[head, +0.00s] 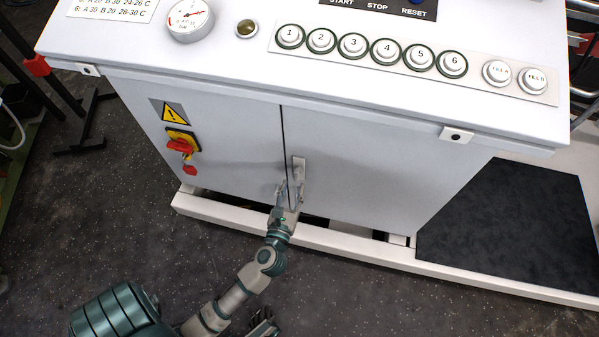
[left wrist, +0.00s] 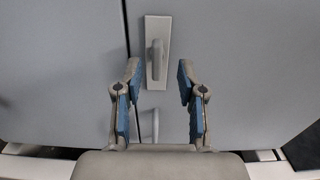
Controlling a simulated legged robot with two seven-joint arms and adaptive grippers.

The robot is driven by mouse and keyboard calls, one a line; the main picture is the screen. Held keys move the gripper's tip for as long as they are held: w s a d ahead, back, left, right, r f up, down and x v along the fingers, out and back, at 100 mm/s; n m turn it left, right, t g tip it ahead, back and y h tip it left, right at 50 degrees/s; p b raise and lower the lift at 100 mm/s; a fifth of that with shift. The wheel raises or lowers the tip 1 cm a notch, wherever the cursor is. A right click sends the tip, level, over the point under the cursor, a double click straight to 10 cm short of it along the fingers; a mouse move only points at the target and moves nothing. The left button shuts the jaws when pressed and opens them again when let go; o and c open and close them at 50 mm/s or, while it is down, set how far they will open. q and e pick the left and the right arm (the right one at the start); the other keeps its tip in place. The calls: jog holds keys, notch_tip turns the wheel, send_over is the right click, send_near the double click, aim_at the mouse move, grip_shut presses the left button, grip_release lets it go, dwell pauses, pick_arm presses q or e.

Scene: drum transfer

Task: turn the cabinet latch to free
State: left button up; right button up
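The cabinet latch is a pale upright plate with a raised handle (head: 299,170), on the right door just beside the door seam. In the left wrist view the latch handle (left wrist: 156,60) stands vertical. My left gripper (head: 287,186) is at the door front, just below and left of the latch. In the left wrist view my left gripper (left wrist: 159,72) is open, its blue-padded fingers on either side of the handle's lower end. I cannot tell whether they touch it. A dark finger-like part at the head view's bottom edge seems to be my right gripper, mostly cut off.
The white cabinet (head: 375,165) has a red-and-yellow switch (head: 181,144) on its left door and an overhanging top with numbered buttons (head: 353,45). A small pale curved piece (left wrist: 155,125) shows below the latch. A base rail (head: 345,243) runs along the floor.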

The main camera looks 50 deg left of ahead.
aim_at(297, 176)
pick_arm(q)
jog(key=w+a, duration=0.3)
jog(key=w, duration=0.1)
jog(key=shift+a+f+b, duration=0.35)
jog(key=shift+f, duration=0.05)
jog(key=shift+w+r, duration=0.1)
jog(key=shift+w, duration=0.2)
jog(key=shift+w+d+r, duration=0.25)
jog(key=shift+w+d, duration=0.05)
jog(key=shift+d, duration=0.05)
jog(key=shift+a+f, duration=0.1)
jog(key=shift+a, duration=0.3)
grip_shut()
